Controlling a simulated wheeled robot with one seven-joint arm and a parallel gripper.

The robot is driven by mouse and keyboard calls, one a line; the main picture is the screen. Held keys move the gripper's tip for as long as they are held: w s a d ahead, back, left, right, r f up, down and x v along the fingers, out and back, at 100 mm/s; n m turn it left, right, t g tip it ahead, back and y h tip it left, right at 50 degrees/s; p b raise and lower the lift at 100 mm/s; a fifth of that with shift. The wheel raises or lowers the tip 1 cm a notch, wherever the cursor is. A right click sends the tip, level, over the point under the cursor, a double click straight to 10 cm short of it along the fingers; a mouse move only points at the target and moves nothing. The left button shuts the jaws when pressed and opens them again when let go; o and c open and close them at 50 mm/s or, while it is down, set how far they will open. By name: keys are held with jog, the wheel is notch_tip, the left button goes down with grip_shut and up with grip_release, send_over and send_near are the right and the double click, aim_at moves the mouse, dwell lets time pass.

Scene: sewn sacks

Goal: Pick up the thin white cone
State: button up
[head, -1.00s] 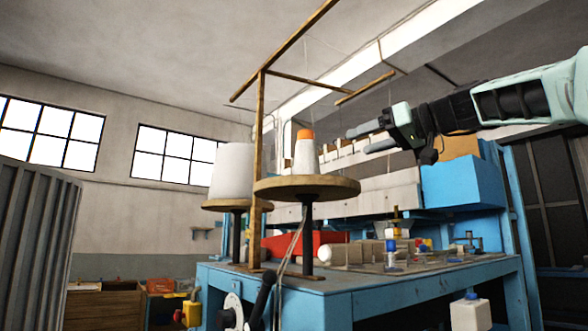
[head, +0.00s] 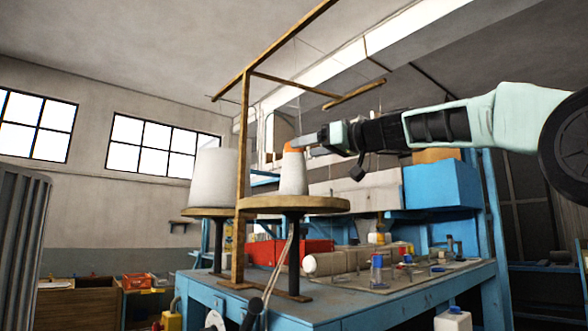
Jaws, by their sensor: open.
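The thin white cone (head: 293,177) with an orange top stands upright on a round wooden disc (head: 310,204) on a dark post. A wider white cone (head: 213,178) stands to its left on a second disc (head: 190,213), partly behind the wooden pole. My gripper (head: 301,142) reaches in from the right at the height of the orange top. One finger shows beside the top, overlapping it in the picture. The other finger is hidden or hard to make out. The jaws are open, and I cannot tell whether they touch the cone.
A wooden pole (head: 242,170) with crossbars rises just left of the cone, with thin threads hanging nearby. The blue table (head: 340,303) below holds a pale roll (head: 335,261) and small bottles. A blue box (head: 440,184) stands behind my arm.

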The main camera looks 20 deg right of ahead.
aim_at(302, 149)
jog(key=p+x, duration=0.4)
jog(key=x, duration=0.1)
jog(key=shift+d+r, duration=0.1)
jog(key=shift+r, duration=0.05)
jog(key=shift+w, duration=0.15)
jog(key=c, duration=1.4)
